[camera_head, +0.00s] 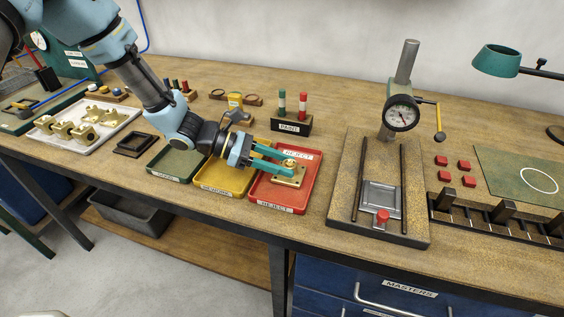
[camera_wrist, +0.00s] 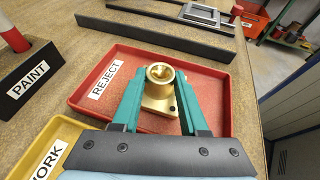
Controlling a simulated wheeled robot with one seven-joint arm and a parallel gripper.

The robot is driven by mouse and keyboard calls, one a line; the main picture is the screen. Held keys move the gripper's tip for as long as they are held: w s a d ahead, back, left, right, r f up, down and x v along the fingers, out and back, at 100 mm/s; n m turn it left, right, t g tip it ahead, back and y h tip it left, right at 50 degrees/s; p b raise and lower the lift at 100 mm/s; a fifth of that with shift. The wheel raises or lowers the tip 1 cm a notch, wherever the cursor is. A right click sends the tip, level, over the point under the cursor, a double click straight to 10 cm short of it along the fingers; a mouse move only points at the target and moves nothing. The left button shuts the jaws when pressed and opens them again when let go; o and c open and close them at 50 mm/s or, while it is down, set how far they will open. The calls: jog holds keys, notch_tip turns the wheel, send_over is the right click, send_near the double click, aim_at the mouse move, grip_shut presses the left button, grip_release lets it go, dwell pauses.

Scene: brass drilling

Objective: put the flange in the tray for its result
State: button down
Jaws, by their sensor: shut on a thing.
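The brass flange (camera_wrist: 160,88) has a square base and a round hollow boss. My gripper (camera_wrist: 158,92) is shut on it, with the green fingers on either side of the boss. The flange also shows in the head view (camera_head: 288,173), over the red tray labelled REJECT (camera_head: 270,204). The wrist view shows this red tray (camera_wrist: 85,84) around and beneath the flange. I cannot tell whether the flange's base touches the tray floor. The yellow tray (camera_head: 213,189) and the green tray (camera_head: 168,177) stand to the left of the red one.
A dial gauge stand (camera_head: 340,225) is right of the red tray. The PAINT holder (camera_head: 290,125) with green and red markers stands behind it. A white tray (camera_head: 45,141) with several brass parts is at the left. A small dark tray (camera_head: 135,146) lies between.

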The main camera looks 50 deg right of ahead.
jog(key=shift+c, duration=2.2)
grip_release()
jog(key=shift+f, duration=0.1)
jog(key=shift+r, duration=0.2)
jog(key=b+v, duration=0.3)
jog(key=v, duration=0.7)
jog(key=shift+w+a, duration=0.2)
jog(key=shift+w+a+r, duration=0.3)
jog(key=shift+w+a, duration=0.1)
jog(key=shift+w, duration=0.15)
